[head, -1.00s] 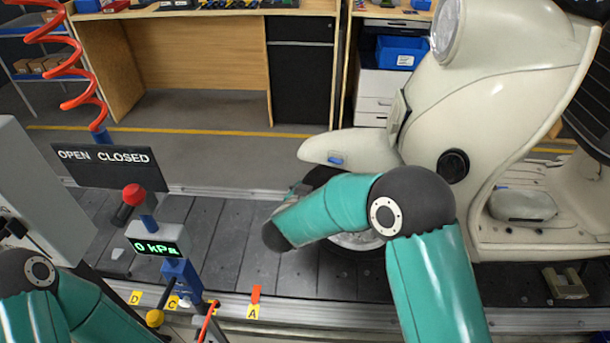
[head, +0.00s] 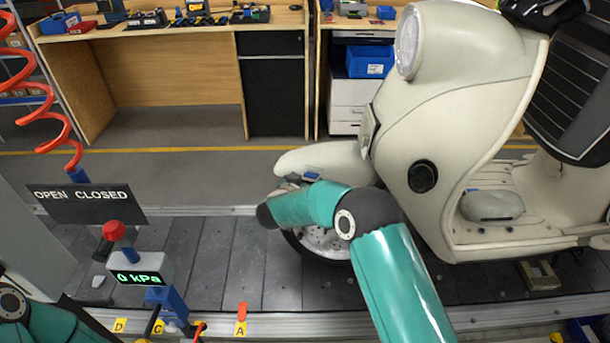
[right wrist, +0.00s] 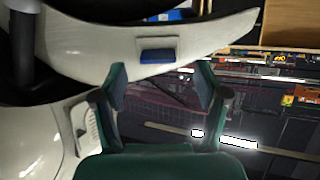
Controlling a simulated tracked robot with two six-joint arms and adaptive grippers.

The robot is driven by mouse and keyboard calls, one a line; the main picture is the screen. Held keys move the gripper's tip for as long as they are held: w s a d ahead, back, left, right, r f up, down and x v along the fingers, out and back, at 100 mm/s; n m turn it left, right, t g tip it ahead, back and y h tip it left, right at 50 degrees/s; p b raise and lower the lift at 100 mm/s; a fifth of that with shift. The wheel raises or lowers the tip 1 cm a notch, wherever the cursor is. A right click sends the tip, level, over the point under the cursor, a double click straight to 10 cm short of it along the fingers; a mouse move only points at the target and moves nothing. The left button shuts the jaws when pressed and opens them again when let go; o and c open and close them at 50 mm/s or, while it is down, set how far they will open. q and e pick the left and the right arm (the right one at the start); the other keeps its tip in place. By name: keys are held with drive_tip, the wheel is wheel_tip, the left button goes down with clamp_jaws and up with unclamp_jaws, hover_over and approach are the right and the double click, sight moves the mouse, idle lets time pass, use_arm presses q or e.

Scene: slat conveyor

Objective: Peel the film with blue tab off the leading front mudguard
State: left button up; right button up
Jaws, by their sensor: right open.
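The leading front mudguard (head: 330,160) is the cream fender over the scooter's front wheel, left of its body in the head view. A blue tab (head: 311,176) sits on its near side. In the right wrist view the mudguard (right wrist: 210,45) crosses the top, and the blue tab (right wrist: 158,56) lies just beyond the fingertips, roughly between them. My right gripper (right wrist: 163,80) is open and empty, its two green fingers apart. In the head view it is mostly hidden behind my forearm beside the mudguard. The clear film itself is hard to make out. My left gripper is out of view.
The scooter stands on the dark slat conveyor (head: 205,265). A post with a red knob (head: 114,231) and a 0 kPa display (head: 139,277) stands at left, under a hanging red coiled hose (head: 45,118). Workbenches line the back. Slats between post and wheel are clear.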

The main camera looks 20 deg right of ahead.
drive_tip(key=shift+x, duration=1.95)
drive_tip(key=shift+c, duration=0.2)
drive_tip(key=c, duration=1.2)
drive_tip(key=shift+o, duration=0.2)
drive_tip(key=shift+p+v, duration=0.95)
drive_tip(key=shift+v, duration=0.6)
drive_tip(key=p, duration=0.2)
approach(309, 177)
drive_tip(key=shift+w+d+f, duration=0.2)
drive_tip(key=shift+d+f, duration=0.05)
drive_tip(key=shift+d, duration=0.35)
drive_tip(key=shift+w+d+f, duration=0.2)
drive_tip(key=shift+w+d, duration=0.05)
drive_tip(key=shift+d, duration=0.3)
